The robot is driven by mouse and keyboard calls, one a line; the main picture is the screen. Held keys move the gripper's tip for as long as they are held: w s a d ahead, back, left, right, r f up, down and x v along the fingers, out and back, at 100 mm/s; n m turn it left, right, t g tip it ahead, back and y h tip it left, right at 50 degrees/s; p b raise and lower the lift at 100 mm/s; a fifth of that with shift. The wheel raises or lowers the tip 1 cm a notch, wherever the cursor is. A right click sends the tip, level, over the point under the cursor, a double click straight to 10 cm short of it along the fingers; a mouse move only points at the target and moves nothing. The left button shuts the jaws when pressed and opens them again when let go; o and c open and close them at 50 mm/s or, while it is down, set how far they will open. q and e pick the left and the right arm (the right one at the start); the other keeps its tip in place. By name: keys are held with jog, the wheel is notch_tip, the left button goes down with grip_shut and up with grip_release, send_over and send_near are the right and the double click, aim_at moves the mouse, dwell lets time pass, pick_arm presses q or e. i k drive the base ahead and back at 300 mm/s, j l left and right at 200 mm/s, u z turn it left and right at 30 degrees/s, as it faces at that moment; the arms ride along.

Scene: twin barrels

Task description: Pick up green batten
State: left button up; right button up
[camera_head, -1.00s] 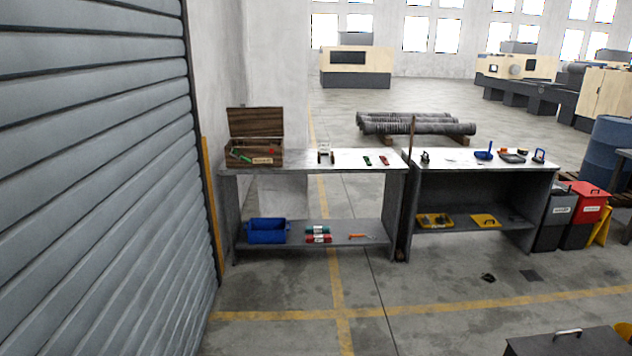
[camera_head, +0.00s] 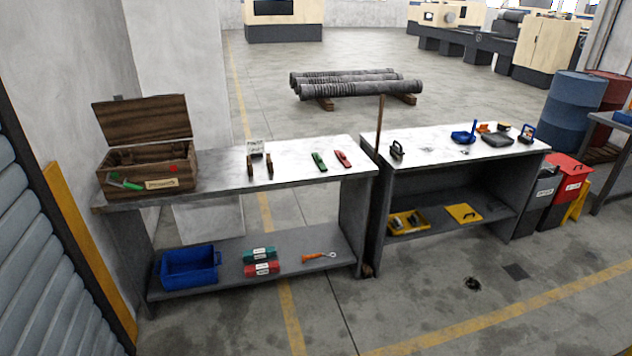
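A small green bar (camera_head: 319,160), perhaps the green batten, lies on the left workbench (camera_head: 222,173) near its right end. A similar red bar (camera_head: 343,159) lies just right of it, apart from it. Another green piece (camera_head: 128,184) shows at the front of the open wooden box (camera_head: 147,166) on the bench's left end; I cannot tell exactly what it is. Neither of my grippers is in view.
A small stand with a sign (camera_head: 257,159) is on the left bench. Its lower shelf holds a blue bin (camera_head: 188,267), green and red packs (camera_head: 261,261) and an orange-handled wrench (camera_head: 318,257). A second bench (camera_head: 420,153) adjoins on the right.

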aim_at(319, 159)
jog(key=i+z, duration=0.15)
jog(key=i, duration=0.75)
jog(key=i+j+z, duration=0.15)
jog(key=i+z, duration=0.25)
jog(key=i+j+z, duration=0.25)
jog(key=i+z, duration=0.2)
jog(key=i+j+z, duration=0.15)
jog(key=i+j, duration=1.25)
jog(key=j, duration=0.15)
